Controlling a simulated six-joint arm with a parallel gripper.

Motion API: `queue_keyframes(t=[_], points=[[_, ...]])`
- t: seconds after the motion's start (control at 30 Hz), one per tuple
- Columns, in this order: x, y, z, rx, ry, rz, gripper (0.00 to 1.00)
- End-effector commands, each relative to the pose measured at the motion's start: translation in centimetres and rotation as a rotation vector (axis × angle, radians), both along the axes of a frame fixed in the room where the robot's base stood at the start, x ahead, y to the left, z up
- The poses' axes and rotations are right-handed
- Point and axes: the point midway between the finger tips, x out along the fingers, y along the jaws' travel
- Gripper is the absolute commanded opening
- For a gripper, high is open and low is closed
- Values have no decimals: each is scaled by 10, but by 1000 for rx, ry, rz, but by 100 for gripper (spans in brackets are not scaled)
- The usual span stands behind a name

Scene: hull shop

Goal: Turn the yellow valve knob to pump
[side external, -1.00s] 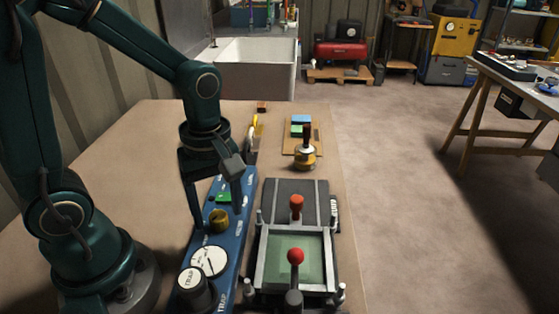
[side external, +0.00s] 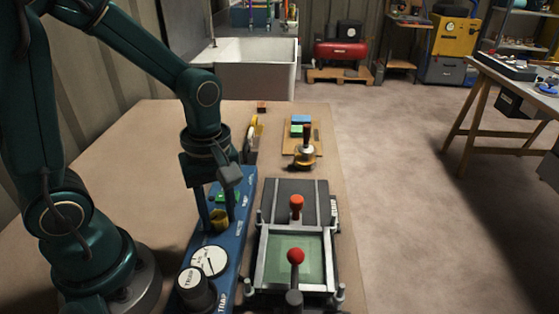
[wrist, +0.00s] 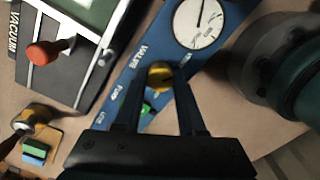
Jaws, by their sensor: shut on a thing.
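The yellow valve knob (side external: 219,226) sits on the blue panel (side external: 234,232), below my wrist. My gripper (side external: 219,218) has come down over it, with one finger on each side. In the wrist view the knob (wrist: 160,74) lies between the fingertips of my gripper (wrist: 159,78), which is shut on it. The word VALVE is printed beside the knob on the panel (wrist: 142,56), and small white labels lie around it. I cannot tell surely which label the knob points to. A green piece (side external: 227,197) is on the panel behind the knob.
A white dial gauge (side external: 208,261) and a dark TRAP knob (side external: 195,289) are on the panel's near end. The vacuum frame with red-knobbed levers (side external: 296,257) stands close on the right. A brass-collared tool (side external: 305,156) stands farther back. The bench is bare at left.

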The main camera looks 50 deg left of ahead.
Motion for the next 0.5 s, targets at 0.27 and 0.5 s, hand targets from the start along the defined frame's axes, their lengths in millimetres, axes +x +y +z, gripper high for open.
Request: queue_keyframes(t=[0.27,0.5], points=[[0,0,1,1,0,-185,0],[0,0,1,0,0,-410,0]])
